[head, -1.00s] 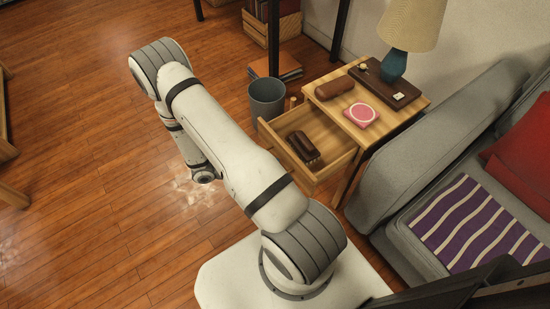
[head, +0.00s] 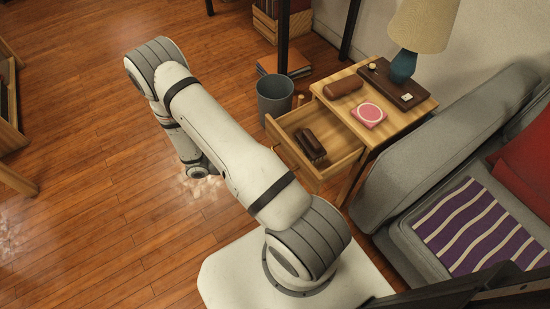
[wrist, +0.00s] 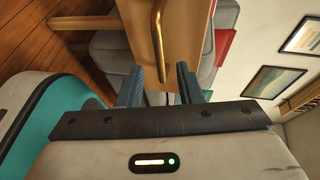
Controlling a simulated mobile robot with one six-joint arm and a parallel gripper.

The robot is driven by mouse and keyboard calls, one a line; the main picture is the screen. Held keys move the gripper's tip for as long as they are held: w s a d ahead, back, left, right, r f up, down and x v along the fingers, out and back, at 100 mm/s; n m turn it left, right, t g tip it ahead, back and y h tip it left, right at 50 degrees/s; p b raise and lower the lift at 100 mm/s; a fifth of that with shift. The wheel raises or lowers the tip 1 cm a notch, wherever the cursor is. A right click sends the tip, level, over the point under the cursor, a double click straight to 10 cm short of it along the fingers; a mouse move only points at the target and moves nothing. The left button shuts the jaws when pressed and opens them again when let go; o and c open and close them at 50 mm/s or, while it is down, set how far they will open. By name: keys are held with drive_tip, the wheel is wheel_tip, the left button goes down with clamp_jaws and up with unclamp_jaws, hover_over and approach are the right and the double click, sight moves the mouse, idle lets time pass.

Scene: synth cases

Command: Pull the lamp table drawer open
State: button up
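The lamp table (head: 400,115) stands right of centre in the head view, and its wooden drawer (head: 292,158) is pulled well out. A dark brown object (head: 311,145) lies inside the drawer. In the wrist view the wooden drawer front (wrist: 190,25) bears an upright-looking brass handle (wrist: 156,35). My gripper (wrist: 160,74) is open, with one finger on each side of the handle's lower end and visible gaps to it. I cannot tell how deep the handle sits between the fingers. My gripper is hidden behind my arm in the head view.
A lamp (head: 403,62), a brown case (head: 343,86), a pink box (head: 369,114) and a dark tray (head: 385,76) are on the tabletop. A grey bin (head: 274,98) stands beside the drawer. A grey sofa (head: 455,135) is close on the right. Floor at left is clear.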

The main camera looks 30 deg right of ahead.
drive_tip(key=v, duration=0.4)
idle(0.4)
drive_tip(key=s+a+r+m+t+y+p, duration=0.2)
drive_tip(key=r+m+y+p, duration=0.3)
drive_tip(key=r+m, duration=0.6)
drive_tip(key=s+a+r+m+t+y+p, duration=0.2)
drive_tip(key=r+m+p, duration=0.7)
drive_tip(key=r, duration=1.5)
drive_tip(key=s+a+r+m+t+y+p, duration=0.2)
drive_tip(key=s+r+m+t+y+p, duration=0.2)
drive_tip(key=r+m+y+p, duration=0.3)
wheel_tip(320, 180, up, 12)
drive_tip(key=s+m, duration=0.1)
drive_tip(key=m, duration=0.4)
drive_tip(key=shift+f+m+t+y, duration=0.25)
drive_tip(key=shift+m+t+y, duration=0.05)
